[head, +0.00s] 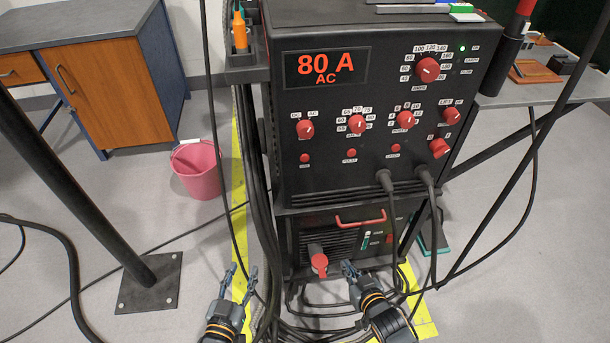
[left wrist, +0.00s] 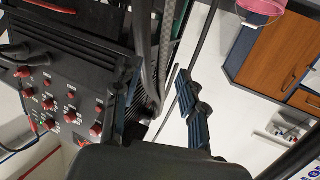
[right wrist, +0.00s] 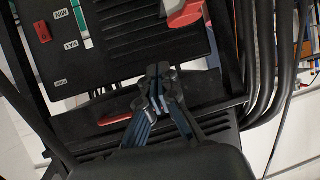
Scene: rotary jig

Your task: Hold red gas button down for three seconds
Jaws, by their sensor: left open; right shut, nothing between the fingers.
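The black welding machine (head: 470,60) shows "80 A AC" on its display. Three small red buttons sit in a row low on its panel: left button (head: 305,158), middle button (head: 351,153) and right button (head: 396,148). Their labels are too small for me to tell surely which is gas. The panel (left wrist: 45,85) also shows side-on in the left wrist view. My left gripper (head: 243,272) is open and empty, low and left of the machine. My right gripper (head: 348,268) is shut and empty, in front of the lower unit, well below the buttons.
The lower unit has a red handle (head: 360,219), a red cap or connector (head: 319,263) and a MIN/MAX gauge (right wrist: 83,22). Two thick cables (head: 388,200) plug in at the panel's lower right. Cables hang at its left. A pink bucket (head: 197,172) stands on the floor.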

